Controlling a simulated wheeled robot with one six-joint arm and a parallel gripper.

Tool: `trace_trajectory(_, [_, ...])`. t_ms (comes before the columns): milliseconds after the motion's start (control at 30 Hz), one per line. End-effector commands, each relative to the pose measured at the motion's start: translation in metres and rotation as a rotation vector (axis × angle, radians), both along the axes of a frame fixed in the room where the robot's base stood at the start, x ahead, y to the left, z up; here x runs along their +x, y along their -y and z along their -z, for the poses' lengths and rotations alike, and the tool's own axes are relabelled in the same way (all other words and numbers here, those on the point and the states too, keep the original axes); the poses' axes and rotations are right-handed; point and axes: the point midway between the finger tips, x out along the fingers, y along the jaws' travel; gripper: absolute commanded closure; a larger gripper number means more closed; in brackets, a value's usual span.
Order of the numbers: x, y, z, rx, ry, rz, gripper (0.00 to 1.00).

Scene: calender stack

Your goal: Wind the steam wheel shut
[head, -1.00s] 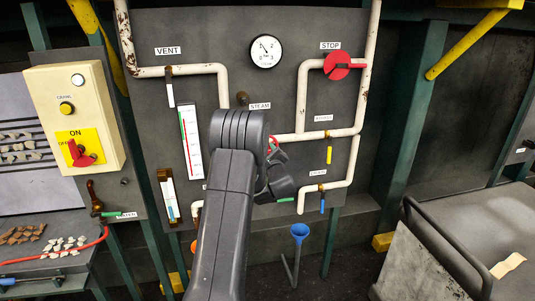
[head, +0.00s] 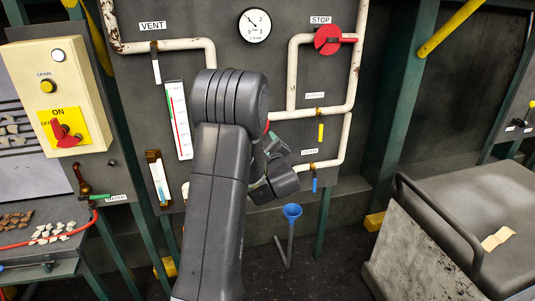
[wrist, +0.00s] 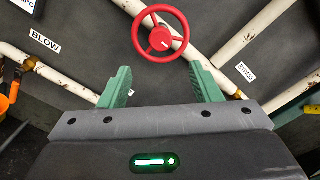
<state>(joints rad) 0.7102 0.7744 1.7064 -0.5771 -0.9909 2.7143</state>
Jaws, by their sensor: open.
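The red steam wheel (wrist: 160,39) shows whole in the wrist view, a spoked ring in front of a white pipe on the dark panel. My gripper (wrist: 161,74) is open and empty, its two green fingers spread apart just below the wheel in that picture, with no visible contact. In the head view my arm hides most of the wheel, and only a sliver of red (head: 267,127) shows beside it. The steam label is hidden there.
White pipes cross the panel around the wheel. A pressure gauge (head: 255,26) and a red stop handle (head: 328,40) are higher up. A control box (head: 58,95) is at the left.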

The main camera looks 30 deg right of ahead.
Motion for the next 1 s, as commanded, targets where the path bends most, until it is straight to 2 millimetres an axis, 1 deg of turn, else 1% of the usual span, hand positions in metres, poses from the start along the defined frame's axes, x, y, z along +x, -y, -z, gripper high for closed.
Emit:
trace_trajectory(33, [-0.009, -0.002, 0.001, 0.0, 0.0, 0.001, 0.42])
trace_trajectory(100, [-0.017, -0.003, 0.001, 0.0, 0.0, 0.001, 0.42])
trace_trajectory(200, [-0.024, -0.006, 0.0, -0.001, 0.0, 0.0, 0.42])
trace_trajectory(300, [-0.028, -0.007, 0.0, 0.0, -0.001, -0.001, 0.42])
trace_trajectory(833, [-0.027, -0.007, 0.0, 0.0, -0.001, -0.001, 0.42])
trace_trajectory(933, [-0.022, -0.005, -0.001, -0.001, 0.0, -0.001, 0.42])
trace_trajectory(1000, [-0.015, -0.004, -0.002, -0.001, 0.0, -0.002, 0.42])
